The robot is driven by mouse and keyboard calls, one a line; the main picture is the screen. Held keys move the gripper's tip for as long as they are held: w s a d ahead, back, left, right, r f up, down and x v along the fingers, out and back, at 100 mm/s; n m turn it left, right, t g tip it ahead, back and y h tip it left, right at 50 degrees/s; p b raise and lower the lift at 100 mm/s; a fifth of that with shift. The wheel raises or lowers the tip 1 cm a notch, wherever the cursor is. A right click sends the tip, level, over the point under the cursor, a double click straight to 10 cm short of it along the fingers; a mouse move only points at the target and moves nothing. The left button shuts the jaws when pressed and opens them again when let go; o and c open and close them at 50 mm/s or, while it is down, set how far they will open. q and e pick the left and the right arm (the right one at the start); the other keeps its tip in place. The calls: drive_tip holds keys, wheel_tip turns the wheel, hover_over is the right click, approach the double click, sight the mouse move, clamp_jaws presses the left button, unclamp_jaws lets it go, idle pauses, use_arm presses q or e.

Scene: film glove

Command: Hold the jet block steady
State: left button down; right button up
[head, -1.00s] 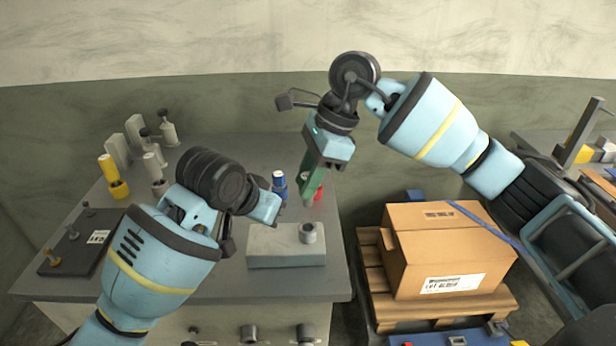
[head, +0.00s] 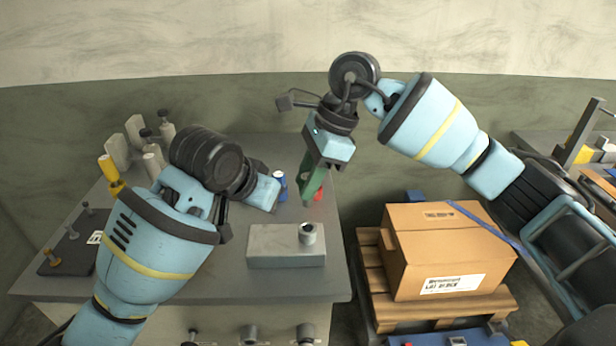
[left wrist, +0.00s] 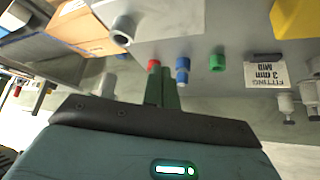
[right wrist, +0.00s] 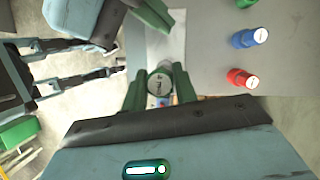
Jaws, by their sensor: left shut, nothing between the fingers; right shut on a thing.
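The jet block (head: 275,256) is a light grey slab lying flat on the bench, with a grey hollow fitting (head: 308,234) upright near its right end. My left gripper (head: 263,193) is just behind the block, apart from it; the left wrist view shows its green fingers (left wrist: 163,85) closed together and empty. My right gripper (head: 312,186) is above the bench behind the block, fingers pointing down. The fingers hide that cylinder in the head view.
A blue plug (head: 280,186) and a red plug (head: 319,195) stand behind the block; a green one (left wrist: 217,61) is beside a label card (left wrist: 267,73). Several fittings stand at the bench's left. A carton (head: 447,250) sits on a pallet to the right.

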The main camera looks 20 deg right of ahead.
sight(274, 237)
use_arm(q)
drive_tip(key=shift+f, duration=4.05)
drive_tip(key=shift+s+f, duration=0.1)
drive_tip(key=shift+f, duration=0.05)
